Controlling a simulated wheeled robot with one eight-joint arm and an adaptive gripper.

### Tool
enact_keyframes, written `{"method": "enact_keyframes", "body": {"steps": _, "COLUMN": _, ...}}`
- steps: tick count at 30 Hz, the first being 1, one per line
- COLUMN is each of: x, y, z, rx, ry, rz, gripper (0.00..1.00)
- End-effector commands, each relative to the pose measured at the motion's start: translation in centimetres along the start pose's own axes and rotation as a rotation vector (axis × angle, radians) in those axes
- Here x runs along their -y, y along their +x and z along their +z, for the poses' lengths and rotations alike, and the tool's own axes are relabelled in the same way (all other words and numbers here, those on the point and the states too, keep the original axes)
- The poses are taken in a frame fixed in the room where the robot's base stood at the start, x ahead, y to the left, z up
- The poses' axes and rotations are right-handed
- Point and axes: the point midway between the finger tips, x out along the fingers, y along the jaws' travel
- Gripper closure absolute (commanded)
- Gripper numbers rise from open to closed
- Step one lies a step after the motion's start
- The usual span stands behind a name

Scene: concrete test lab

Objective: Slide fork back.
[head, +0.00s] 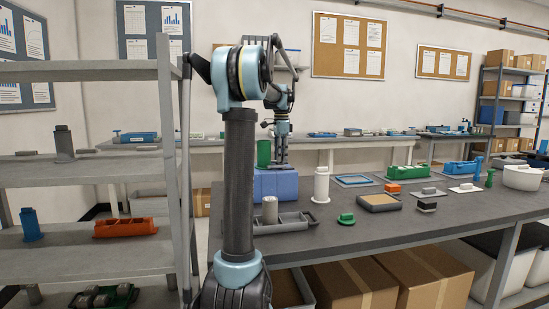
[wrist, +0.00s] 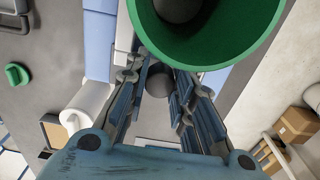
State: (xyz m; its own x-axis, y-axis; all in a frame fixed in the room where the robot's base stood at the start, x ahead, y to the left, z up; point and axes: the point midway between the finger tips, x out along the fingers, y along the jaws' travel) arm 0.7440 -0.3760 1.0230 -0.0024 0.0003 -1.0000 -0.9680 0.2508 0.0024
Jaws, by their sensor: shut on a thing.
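My gripper (head: 281,161) points down at the back of the bench, just above a blue block (head: 277,184). In the wrist view my gripper (wrist: 158,74) is shut on a dark grey round piece (wrist: 160,83), mostly hidden by the fingers. I cannot tell whether this piece belongs to the fork; no clear fork shape shows in either view. A green cup-like cylinder (head: 264,153) stands beside my gripper, on the left in the head view. Its open rim (wrist: 205,62) fills the top of the wrist view, close to the fingers.
A grey divided tray (head: 291,222) with a grey cylinder, a white post (head: 321,185) and a green knob (head: 346,218) stand near the blue block. Other blocks and trays crowd the bench rightward. A shelf rack (head: 87,190) stands on the left. Bare bench shows in front.

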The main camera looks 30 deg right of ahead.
Motion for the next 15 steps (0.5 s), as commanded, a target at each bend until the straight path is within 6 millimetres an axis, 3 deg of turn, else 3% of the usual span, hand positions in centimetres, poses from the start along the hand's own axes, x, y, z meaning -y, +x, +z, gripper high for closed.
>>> {"method": "enact_keyframes", "body": {"steps": 6, "x": 0.2, "y": -0.1, "z": -3.9, "rx": -0.001, "ry": 0.002, "rz": -0.005, "gripper": 1.00}}
{"method": "enact_keyframes", "body": {"steps": 15, "x": 0.3, "y": -0.1, "z": -5.0, "rx": -0.003, "ry": 0.000, "rz": -0.006, "gripper": 1.00}}
